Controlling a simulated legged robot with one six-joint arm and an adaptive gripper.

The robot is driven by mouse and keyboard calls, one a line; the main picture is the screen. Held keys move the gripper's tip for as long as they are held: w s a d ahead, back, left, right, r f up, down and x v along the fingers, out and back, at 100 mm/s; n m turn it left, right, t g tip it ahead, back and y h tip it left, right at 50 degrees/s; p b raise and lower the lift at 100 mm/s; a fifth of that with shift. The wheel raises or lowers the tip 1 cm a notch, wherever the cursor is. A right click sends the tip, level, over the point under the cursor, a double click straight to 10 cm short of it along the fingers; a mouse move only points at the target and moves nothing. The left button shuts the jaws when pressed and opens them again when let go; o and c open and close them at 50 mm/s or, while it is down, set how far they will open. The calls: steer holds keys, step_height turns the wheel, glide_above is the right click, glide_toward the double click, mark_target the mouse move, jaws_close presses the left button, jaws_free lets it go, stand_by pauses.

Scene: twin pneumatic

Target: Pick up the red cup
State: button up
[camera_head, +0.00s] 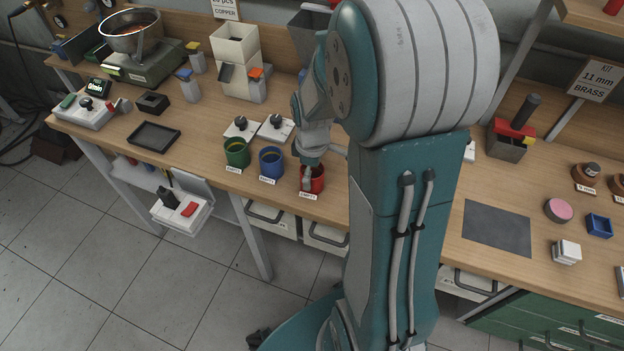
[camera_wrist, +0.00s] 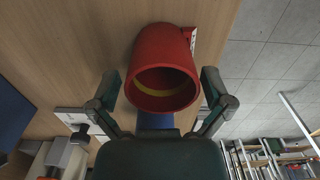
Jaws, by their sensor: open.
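The red cup (camera_head: 313,181) stands on the wooden workbench near its front edge, to the right of the blue cup (camera_head: 271,162) and the green cup (camera_head: 236,153). In the wrist view the red cup (camera_wrist: 163,66) shows its open mouth and a yellow band inside. My gripper (camera_wrist: 163,92) is open, with one finger on each side of the cup's mouth in the picture; contact is not visible. In the head view my gripper (camera_head: 309,176) is at the red cup and partly covers it.
Two white switch boxes (camera_head: 275,129) stand behind the cups. A black tray (camera_head: 153,136) lies to the left. My arm hides the middle of the bench. A dark grey mat (camera_head: 497,228) lies to the right, with a small white block (camera_head: 567,252) near it.

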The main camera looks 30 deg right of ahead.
steer(key=shift+f, duration=0.4)
steer(key=shift+a, duration=0.1)
steer(key=c, duration=1)
steer(key=shift+r, duration=0.1)
